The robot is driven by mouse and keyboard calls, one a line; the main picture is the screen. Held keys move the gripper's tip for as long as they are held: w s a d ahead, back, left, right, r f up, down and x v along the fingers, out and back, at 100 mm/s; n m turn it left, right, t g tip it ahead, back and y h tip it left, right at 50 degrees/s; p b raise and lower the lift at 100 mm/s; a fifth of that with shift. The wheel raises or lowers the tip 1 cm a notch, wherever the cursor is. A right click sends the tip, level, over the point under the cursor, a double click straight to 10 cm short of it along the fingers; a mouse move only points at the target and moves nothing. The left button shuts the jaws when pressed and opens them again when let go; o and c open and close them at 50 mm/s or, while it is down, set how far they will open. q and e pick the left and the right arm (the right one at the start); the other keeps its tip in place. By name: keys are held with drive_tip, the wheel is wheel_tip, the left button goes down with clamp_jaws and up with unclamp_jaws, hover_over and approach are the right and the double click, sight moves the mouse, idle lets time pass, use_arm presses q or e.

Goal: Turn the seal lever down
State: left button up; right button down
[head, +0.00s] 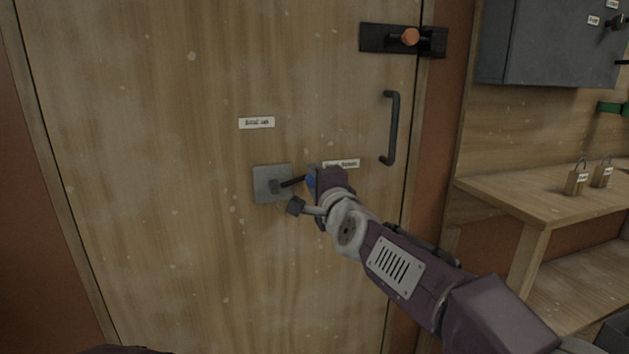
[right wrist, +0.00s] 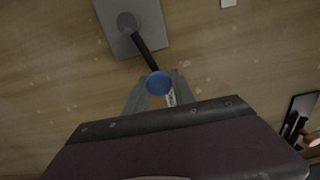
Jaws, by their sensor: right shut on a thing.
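The seal lever is a dark rod (head: 291,182) on a grey square plate (head: 259,185) fixed to the wooden door. In the head view the rod points right and slightly up from its hub to a blue knob (head: 311,178). In the right wrist view the plate (right wrist: 150,15), the rod (right wrist: 146,53) and the blue knob (right wrist: 158,83) show clearly. My right gripper (right wrist: 158,88) is shut on the blue knob, one finger on each side. In the head view my right gripper (head: 313,182) partly covers the knob. My left gripper is not in view.
The door (head: 150,200) has a dark pull handle (head: 393,128), a black bolt with an orange knob (head: 410,37) and a label (head: 256,122). Another label (head: 341,163) is just above my right wrist. A wooden bench (head: 530,195) with two padlocks and a grey cabinet (head: 545,45) are at right.

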drive_tip(key=c, duration=1.1)
unclamp_jaws()
drive_tip(key=shift+f, duration=0.15)
drive_tip(key=v, duration=0.9)
